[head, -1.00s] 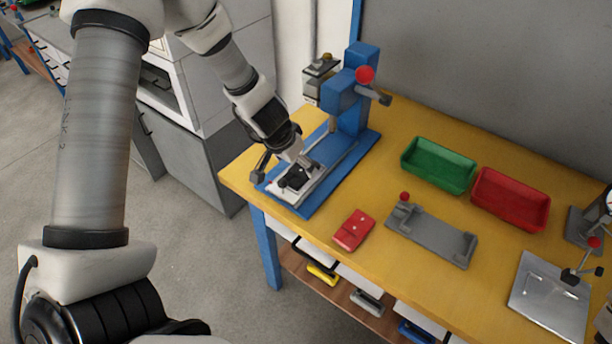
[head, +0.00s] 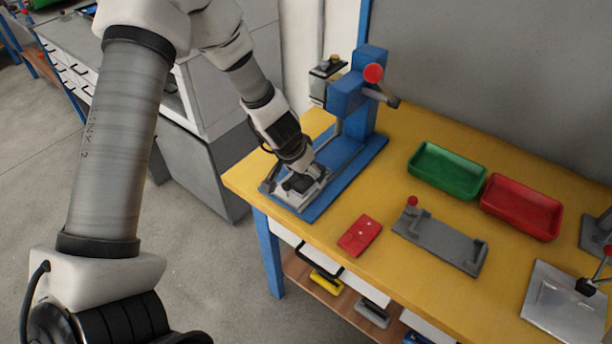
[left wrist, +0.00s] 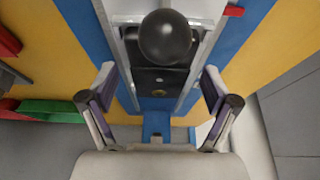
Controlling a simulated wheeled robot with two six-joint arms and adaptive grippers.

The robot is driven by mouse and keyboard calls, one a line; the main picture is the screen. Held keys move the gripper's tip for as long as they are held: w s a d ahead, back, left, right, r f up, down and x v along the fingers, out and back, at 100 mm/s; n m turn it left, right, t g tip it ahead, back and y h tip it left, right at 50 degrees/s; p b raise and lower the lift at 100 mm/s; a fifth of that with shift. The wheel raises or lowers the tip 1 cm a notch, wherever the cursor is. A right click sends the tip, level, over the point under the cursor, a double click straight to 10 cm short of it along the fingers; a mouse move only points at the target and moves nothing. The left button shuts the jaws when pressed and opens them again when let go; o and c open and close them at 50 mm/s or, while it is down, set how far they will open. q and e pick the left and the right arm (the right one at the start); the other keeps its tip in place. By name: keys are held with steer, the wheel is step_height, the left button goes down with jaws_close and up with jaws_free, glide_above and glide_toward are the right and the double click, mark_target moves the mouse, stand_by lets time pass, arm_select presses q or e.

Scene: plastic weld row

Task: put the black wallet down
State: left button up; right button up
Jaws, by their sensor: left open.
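The black wallet (left wrist: 158,82) lies in a pale metal holder on the blue press base, and part of it is hidden by a round black knob (left wrist: 165,37). In the head view the dark shape in the holder (head: 312,197) is mostly covered by my gripper. My left gripper (left wrist: 158,100) is open, with its fingers apart on either side of the holder and no clear grip on anything. It also shows in the head view (head: 304,172), low over the press base. My right gripper is not in view.
The blue press (head: 350,105) with a red knob rises behind the holder. A red wallet-like piece (head: 360,235), a grey fixture (head: 440,240), a green bin (head: 447,171) and a red bin (head: 521,206) are on the yellow table (head: 400,135). A metal plate (head: 565,302) lies at the right.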

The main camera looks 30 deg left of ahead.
arm_select(q)
steer(key=c, duration=1.4)
steer(key=shift+o, duration=0.2)
steer(key=shift+r, duration=0.15)
